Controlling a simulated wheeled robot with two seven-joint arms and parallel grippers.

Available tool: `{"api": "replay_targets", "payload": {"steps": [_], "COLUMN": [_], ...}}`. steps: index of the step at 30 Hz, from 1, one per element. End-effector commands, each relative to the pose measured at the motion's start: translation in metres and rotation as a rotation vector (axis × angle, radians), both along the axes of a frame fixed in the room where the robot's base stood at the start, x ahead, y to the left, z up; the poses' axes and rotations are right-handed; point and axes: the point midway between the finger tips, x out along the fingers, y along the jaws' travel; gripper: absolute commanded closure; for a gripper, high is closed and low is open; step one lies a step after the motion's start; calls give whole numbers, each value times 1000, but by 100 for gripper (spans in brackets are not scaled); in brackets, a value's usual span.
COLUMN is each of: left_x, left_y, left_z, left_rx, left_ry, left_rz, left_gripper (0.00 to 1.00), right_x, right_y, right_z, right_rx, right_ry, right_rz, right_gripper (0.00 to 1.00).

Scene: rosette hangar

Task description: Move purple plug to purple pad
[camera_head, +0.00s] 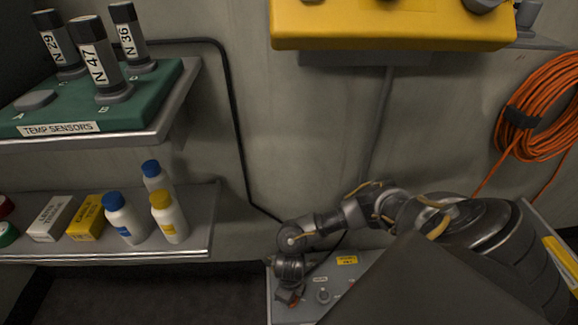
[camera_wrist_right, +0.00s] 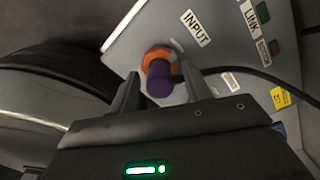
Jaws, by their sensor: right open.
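The purple plug (camera_wrist_right: 159,85) shows in the right wrist view. It stands out from an orange collar (camera_wrist_right: 157,58) on a grey panel, beside the INPUT label (camera_wrist_right: 196,27). My right gripper (camera_wrist_right: 159,74) is open, with one finger on each side of the plug; I cannot tell whether either finger touches it. In the head view my right gripper (camera_head: 291,295) is low over the grey panel box (camera_head: 283,313), and the plug is hidden there. I see no purple pad in either view. My left gripper is not in view.
A dark cable (camera_wrist_right: 240,72) runs across the panel near the plug. Shelves with bottles (camera_head: 170,215), boxes and a green sensor stand (camera_head: 150,95) are on the left. A yellow case (camera_head: 390,25) hangs above; an orange cable coil (camera_head: 535,110) hangs at right.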

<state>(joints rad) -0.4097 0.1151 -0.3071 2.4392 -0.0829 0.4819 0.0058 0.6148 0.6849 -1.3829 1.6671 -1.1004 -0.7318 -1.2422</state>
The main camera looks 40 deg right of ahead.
Motion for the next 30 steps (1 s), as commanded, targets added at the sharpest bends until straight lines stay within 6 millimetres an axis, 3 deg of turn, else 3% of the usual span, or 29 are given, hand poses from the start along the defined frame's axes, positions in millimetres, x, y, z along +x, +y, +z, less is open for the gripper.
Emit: {"api": "replay_targets", "payload": {"steps": [27,30], "left_x": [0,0], "left_y": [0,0], "left_z": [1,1], "left_rx": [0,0], "left_ry": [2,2], "left_rz": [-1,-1], "left_gripper": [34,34], "right_x": [0,0], "right_y": [0,0], "right_z": [0,0], "right_rx": [0,0], "right_ry": [0,0], "right_rz": [0,0], "right_gripper": [52,65]}}
